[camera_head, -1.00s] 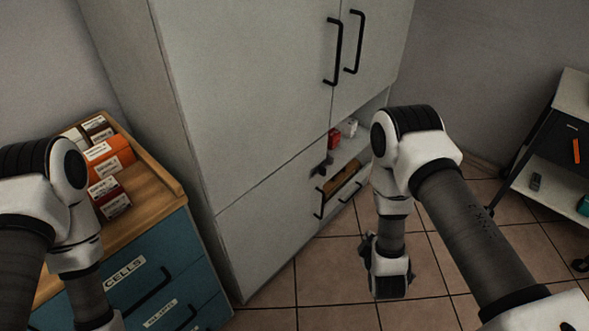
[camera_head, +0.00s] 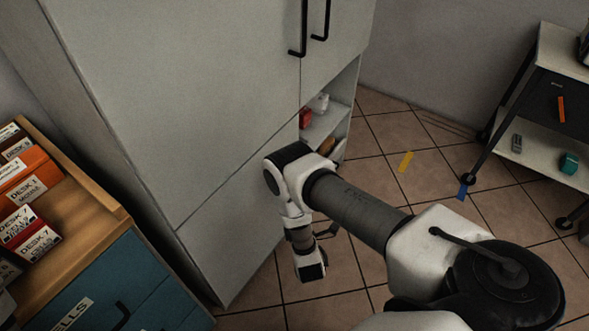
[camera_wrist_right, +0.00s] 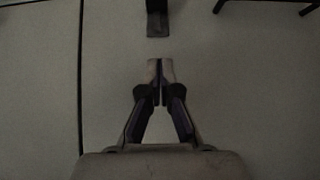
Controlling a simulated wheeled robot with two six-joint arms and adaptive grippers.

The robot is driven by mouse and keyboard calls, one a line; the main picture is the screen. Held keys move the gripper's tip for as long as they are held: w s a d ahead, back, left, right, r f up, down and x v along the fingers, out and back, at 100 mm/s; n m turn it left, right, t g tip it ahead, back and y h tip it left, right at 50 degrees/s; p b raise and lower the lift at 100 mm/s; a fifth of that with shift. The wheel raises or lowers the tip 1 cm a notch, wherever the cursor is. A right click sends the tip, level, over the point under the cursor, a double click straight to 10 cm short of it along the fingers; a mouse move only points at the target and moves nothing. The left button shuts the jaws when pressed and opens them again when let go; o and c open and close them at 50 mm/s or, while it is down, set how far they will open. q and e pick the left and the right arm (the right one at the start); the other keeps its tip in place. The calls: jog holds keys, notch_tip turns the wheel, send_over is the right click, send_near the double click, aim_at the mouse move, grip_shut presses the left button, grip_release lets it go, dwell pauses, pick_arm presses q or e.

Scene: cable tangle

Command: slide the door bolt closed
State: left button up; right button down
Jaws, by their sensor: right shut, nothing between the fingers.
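In the right wrist view a dark, narrow piece (camera_wrist_right: 157,22), which looks like the bolt, stands on the pale cabinet door (camera_wrist_right: 45,100). It lies just ahead of my right gripper (camera_wrist_right: 160,68), with a small gap between. The fingertips are together with nothing between them. In the head view the right gripper (camera_head: 326,233) is low beside the cabinet (camera_head: 190,90), partly hidden by its own wrist. The bolt is hidden behind my right arm there. My left gripper is not in view.
Black door handles (camera_head: 304,28) are on the upper doors. An open shelf (camera_head: 325,125) holds a red box (camera_head: 305,117). A wooden-topped drawer unit (camera_head: 120,230) with boxes stands left. A cart (camera_head: 540,130) stands right. Yellow (camera_head: 406,161) and blue pieces (camera_head: 463,192) lie on the tiled floor.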

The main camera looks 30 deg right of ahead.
jog(key=s+d+x, duration=0.1)
jog(key=d+x, duration=0.1)
jog(key=x, duration=1)
jog(key=shift+w+d, duration=0.3)
jog(key=shift+d, duration=0.1)
jog(key=shift+r, duration=0.1)
jog(key=d+b, duration=0.1)
jog(key=w+d+b, duration=0.1)
jog(key=d, duration=0.1)
jog(key=shift+w+d+r, duration=0.1)
jog(key=shift+w, duration=0.05)
